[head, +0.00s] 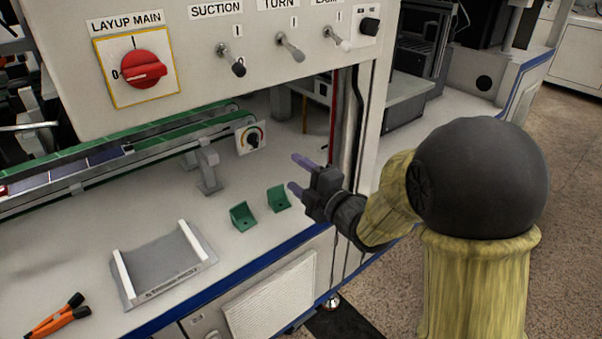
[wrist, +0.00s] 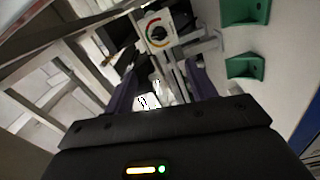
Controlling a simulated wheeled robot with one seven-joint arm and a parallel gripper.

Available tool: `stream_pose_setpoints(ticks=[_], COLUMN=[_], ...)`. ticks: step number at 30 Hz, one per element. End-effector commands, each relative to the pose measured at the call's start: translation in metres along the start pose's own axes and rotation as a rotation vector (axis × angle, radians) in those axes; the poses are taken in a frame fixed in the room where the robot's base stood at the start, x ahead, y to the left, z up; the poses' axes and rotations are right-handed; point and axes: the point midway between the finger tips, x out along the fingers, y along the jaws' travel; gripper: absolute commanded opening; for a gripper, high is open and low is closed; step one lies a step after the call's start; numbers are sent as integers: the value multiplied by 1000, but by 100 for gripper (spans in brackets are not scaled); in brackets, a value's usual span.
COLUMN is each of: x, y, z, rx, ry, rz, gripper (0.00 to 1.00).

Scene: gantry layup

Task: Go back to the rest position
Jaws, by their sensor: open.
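My gripper (head: 298,174) is open and empty. It is in the air at the front edge of the bench, just right of two green brackets (head: 243,216). Its two purple-grey fingers point left in the head view. In the wrist view my gripper (wrist: 160,90) shows its fingers apart with nothing held between them. The dial plate (wrist: 157,29) with a coloured arc is beyond the fingers there, and the dial plate also shows in the head view (head: 250,139).
A control panel (head: 250,60) with a red LAYUP MAIN knob (head: 143,69) and toggle switches hangs above. A post (head: 360,120) stands behind my gripper. Floor (head: 575,190) is open at right.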

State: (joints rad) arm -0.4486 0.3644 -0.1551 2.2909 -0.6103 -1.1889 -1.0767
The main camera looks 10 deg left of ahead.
Motion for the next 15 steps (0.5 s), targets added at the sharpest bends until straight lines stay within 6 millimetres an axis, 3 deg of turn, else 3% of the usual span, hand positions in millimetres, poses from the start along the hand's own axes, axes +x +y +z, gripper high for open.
stream_pose_setpoints(ticks=[11,15], x=[-4,-10], y=[0,2], z=[0,12], rx=[1,48], ry=[-2,-56], rz=[0,-31], gripper=[56,56])
